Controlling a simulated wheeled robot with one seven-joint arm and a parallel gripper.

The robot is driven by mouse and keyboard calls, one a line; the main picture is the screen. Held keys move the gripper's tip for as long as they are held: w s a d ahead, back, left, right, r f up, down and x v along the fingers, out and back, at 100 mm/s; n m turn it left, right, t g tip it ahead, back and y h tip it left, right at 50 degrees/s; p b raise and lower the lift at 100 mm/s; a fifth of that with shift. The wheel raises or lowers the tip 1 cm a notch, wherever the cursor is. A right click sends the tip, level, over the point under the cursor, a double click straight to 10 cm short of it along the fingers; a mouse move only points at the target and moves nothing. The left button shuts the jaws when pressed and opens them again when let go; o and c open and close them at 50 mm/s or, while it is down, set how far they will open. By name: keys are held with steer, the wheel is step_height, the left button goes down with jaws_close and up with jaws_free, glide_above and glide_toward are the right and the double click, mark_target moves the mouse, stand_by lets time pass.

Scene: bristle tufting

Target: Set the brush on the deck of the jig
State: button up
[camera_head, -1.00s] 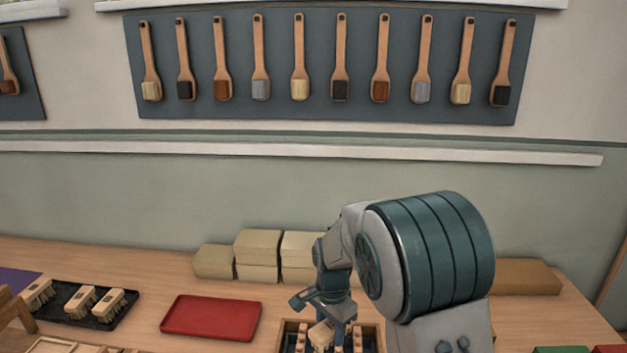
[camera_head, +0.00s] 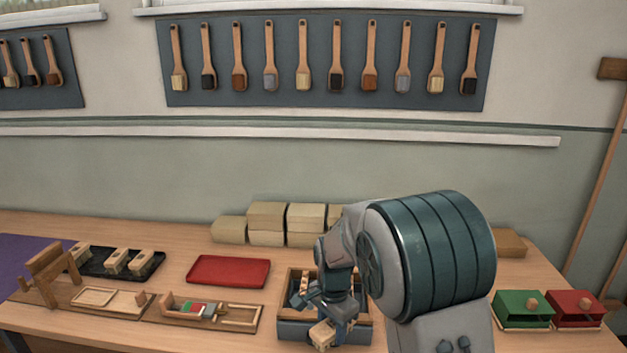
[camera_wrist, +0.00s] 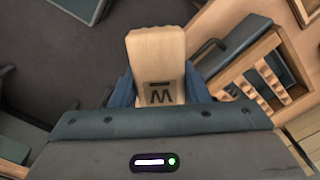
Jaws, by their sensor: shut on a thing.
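My gripper (camera_head: 327,318) is shut on a brush (camera_head: 321,335), a pale wooden block. In the wrist view the block (camera_wrist: 156,58) stands between the fingers (camera_wrist: 160,88) and bears a dark W-like mark. Its bristles are not visible there. I cannot tell which is the jig's deck.
A black tray (camera_head: 155,266) with several brushes stands at the back left. A red tray (camera_head: 228,271) lies between it and the crate. Green (camera_head: 523,310) and red (camera_head: 575,309) boxes stand at the right. Pale blocks (camera_head: 266,217) are stacked along the wall.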

steer(key=shift+s+d+f+n, duration=0.25)
steer(key=shift+d+f+n, duration=0.05)
steer(key=shift+d, duration=0.05)
steer(key=shift+w+d+f+n, duration=0.5)
steer(key=shift+w+d+f, duration=0.15)
steer(key=shift+f, duration=0.25)
steer(key=s+d+f+n, duration=0.2)
steer(key=d+f+n, duration=0.6)
steer(key=d+f, duration=0.1)
steer(key=shift+f, duration=0.2)
steer(key=shift+d, duration=0.1)
